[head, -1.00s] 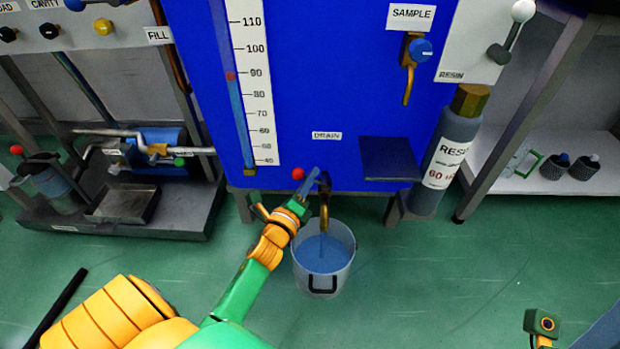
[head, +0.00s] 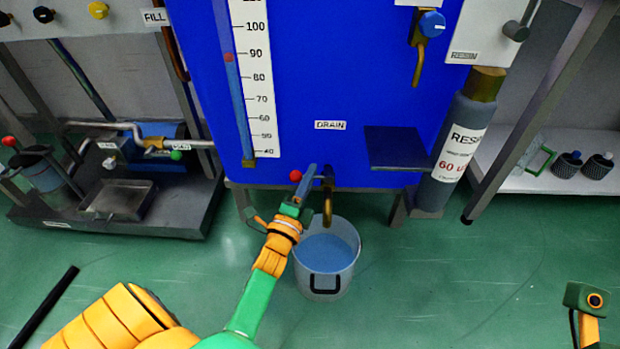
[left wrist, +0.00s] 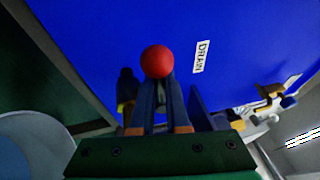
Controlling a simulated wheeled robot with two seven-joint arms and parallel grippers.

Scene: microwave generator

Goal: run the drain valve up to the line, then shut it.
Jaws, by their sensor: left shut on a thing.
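The drain valve's red knob (head: 295,175) is at the lower front of the blue tank, below the DRAIN label (head: 330,125). My left gripper (head: 305,190) is at the valve, shut on its handle; in the left wrist view the red knob (left wrist: 157,62) shows at the fingertips, and the fingers hide the handle. A brass spout (head: 327,207) hangs just right of the gripper. Under it a clear bucket (head: 325,287) holds blue liquid (head: 325,252). I make out no clear stream between them. A red marker (head: 228,57) sits near 90 on the tank's scale (head: 258,95).
A dark shelf (head: 397,150) juts from the tank right of the spout. A resin cylinder (head: 455,155) stands beside the tank. A bench with a metal tray (head: 118,200) is at left. A white shelf (head: 535,178) is at right. The green floor is open right of the bucket.

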